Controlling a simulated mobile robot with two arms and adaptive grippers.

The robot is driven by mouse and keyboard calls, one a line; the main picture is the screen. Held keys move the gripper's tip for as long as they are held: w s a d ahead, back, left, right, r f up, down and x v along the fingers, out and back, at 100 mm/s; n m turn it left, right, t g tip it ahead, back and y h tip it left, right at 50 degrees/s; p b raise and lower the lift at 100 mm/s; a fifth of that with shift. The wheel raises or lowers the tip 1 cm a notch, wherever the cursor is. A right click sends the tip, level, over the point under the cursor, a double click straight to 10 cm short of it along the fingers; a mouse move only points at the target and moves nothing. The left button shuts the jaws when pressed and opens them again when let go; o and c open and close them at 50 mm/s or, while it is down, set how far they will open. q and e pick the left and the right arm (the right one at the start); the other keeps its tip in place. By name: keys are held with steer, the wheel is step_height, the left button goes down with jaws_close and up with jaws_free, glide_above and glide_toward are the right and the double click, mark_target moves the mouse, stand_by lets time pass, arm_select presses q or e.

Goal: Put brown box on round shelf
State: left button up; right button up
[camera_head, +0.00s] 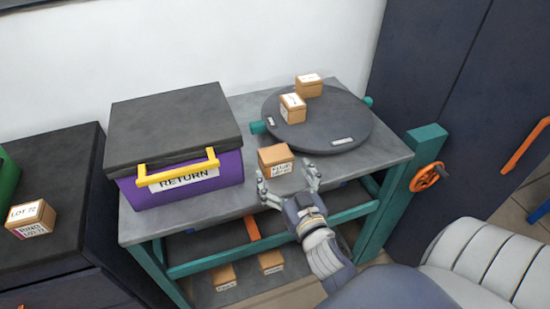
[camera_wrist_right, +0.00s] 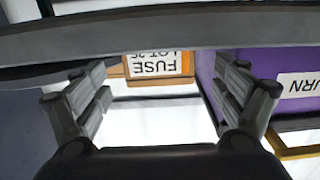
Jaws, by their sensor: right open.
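A small brown box (camera_head: 273,155) with a white label sits on the grey table near its front edge. My right gripper (camera_head: 287,176) is open just in front of this box, its fingers spread toward the box's front face. In the right wrist view, which looks upside down, the box's FUSE label (camera_wrist_right: 155,65) shows between and beyond the open fingers (camera_wrist_right: 160,95). I cannot tell whether the fingers touch the box. The round shelf (camera_head: 345,120) is a dark disc behind and right of it, bearing two brown boxes (camera_head: 293,110) (camera_head: 309,88). My left gripper is not in view.
A purple RETURN bin (camera_head: 225,170) with a dark lid and yellow handle stands left of the box. Two brown boxes (camera_head: 222,277) (camera_head: 270,262) lie on the lower shelf. Another box (camera_head: 33,218) is on the dark cabinet at left. The disc's front right has free room.

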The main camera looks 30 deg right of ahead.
mark_target(275, 157)
steer(key=shift+w+d+r, duration=0.1)
steer(key=shift+w+d, duration=0.05)
steer(key=shift+w, duration=0.4)
steer(key=p+x, duration=0.1)
steer(key=x, duration=0.3)
steer(key=shift+w+d+r+p, duration=0.1)
steer(key=shift+w+r+p, duration=0.1)
steer(key=shift+p, duration=0.2)
steer(key=shift+w+f, duration=0.1)
steer(key=shift+w, duration=0.15)
steer(key=shift+s, duration=0.1)
steer(key=shift+c, duration=0.2)
steer(key=c, duration=1.3)
